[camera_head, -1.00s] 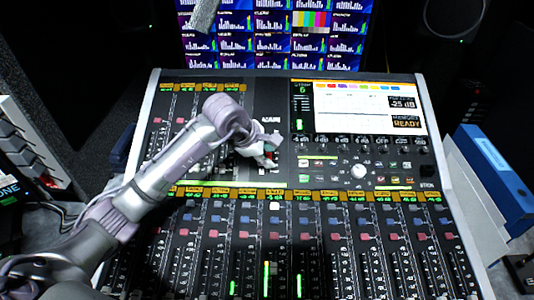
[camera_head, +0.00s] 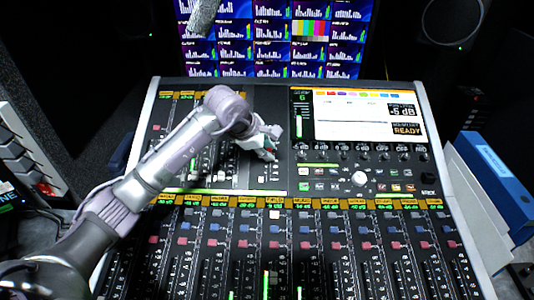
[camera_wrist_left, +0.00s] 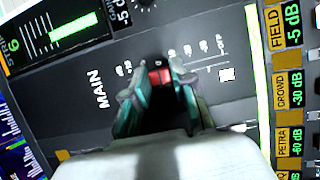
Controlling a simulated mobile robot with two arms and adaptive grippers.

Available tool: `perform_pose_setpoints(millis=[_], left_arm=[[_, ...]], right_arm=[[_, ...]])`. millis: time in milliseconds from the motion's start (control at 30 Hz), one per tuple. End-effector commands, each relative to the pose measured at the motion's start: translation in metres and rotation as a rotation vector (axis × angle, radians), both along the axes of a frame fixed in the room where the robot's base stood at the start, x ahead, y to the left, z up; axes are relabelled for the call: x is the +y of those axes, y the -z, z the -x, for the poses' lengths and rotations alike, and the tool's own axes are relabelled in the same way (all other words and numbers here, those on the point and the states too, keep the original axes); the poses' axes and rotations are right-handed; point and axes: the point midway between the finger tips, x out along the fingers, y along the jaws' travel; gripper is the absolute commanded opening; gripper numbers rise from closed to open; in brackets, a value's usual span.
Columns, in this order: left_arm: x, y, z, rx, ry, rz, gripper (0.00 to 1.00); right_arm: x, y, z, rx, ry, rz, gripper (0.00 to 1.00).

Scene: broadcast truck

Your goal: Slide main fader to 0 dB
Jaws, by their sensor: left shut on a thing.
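The main fader's red cap (camera_wrist_left: 158,75) is between the fingertips of my left gripper (camera_wrist_left: 157,88) in the wrist view. The gripper is shut on it. The MAIN label (camera_wrist_left: 97,90) is to the left, and scale marks run along the track to the right. In the head view my left gripper (camera_head: 264,142) is over the upper middle of the mixing console (camera_head: 146,125) and hides the cap. The screen readout (camera_head: 403,111) shows -5 dB, with READY below it. The wrist view's FIELD strip display (camera_wrist_left: 292,24) also reads -5 dB. My right gripper is not in view.
A row of channel faders with coloured buttons fills the lower console. A white knob (camera_head: 359,178) is right of my gripper. A monitor (camera_head: 270,45) stands behind the console, and a blue binder (camera_head: 490,180) is at the right.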

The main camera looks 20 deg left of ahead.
Motion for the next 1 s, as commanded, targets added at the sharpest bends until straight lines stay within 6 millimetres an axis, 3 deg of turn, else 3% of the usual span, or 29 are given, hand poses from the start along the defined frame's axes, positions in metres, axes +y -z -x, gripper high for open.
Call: perform_pose_setpoints(millis=[33,67,200,567,767,1000], left_arm=[[0.000,0.000,0.000,0.000,-0.001,0.000,0.00],[0.000,0.000,0.000,0.000,-0.001,0.000,0.26],[0.000,0.000,0.000,0.000,-0.001,0.000,0.50],[0.001,-0.003,0.001,-0.001,0.000,0.000,0.50],[0.010,-0.030,0.014,-0.006,-0.001,-0.003,0.50],[0.024,-0.073,0.038,-0.004,-0.002,-0.003,0.50]], right_arm=[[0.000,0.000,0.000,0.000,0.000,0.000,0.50],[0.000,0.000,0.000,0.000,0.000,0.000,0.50],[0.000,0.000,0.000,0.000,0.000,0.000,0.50],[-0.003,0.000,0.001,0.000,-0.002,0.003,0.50],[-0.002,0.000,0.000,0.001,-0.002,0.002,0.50],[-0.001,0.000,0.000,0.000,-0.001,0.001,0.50]])
